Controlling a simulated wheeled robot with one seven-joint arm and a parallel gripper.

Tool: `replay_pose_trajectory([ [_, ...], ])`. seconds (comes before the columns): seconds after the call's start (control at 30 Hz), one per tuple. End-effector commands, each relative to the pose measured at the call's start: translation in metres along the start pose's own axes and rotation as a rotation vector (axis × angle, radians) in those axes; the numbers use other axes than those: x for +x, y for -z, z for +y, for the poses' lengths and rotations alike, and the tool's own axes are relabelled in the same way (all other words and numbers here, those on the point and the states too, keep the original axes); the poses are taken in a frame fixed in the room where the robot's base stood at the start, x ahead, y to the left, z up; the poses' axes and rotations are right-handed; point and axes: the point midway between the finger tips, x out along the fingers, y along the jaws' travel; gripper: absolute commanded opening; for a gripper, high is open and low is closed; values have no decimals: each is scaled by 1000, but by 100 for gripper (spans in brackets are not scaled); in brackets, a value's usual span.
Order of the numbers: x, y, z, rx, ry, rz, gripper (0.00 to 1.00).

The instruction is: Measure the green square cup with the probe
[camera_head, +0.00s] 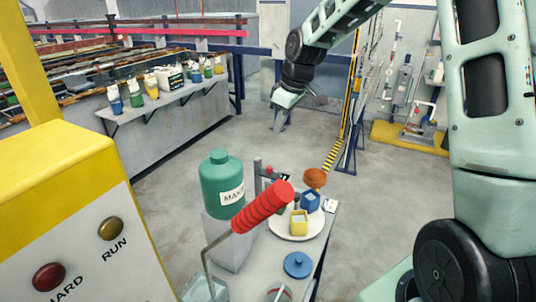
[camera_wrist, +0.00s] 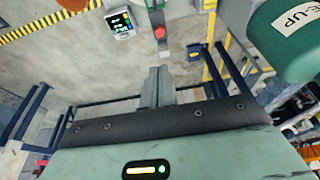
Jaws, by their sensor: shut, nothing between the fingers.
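A small patch of green (camera_head: 281,210) shows on the round white plate (camera_head: 291,236), beside a yellow square cup (camera_head: 299,222) and a blue square cup (camera_head: 311,200). It may be the green square cup, mostly hidden by a red ribbed handle. I cannot clearly make out the probe. A meter with a lit screen (camera_wrist: 120,22) shows in the wrist view, on or near the bench. My gripper (camera_head: 278,125) is shut and empty, raised over open floor beyond the bench. Its closed fingers also show in the wrist view (camera_wrist: 158,88).
A big green jug (camera_head: 222,180) stands left of the plate, and the red handle (camera_head: 263,207) rises in front. A blue lid (camera_head: 298,264) and an orange bowl (camera_head: 315,178) are nearby. A shelf (camera_head: 180,92) holds several bottles at back left. The floor beyond the bench is clear.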

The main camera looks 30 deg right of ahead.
Motion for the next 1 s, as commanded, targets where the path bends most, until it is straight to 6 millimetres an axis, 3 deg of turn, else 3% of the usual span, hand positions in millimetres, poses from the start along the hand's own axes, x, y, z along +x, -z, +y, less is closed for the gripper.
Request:
replay_pose_trajectory([
  [0.5,96,-3,-2,1,5,-4,0],
  [0.7,117,-10,-2,1,2,-3,0],
  [1.0,124,-12,-2,1,0,-1,0],
])
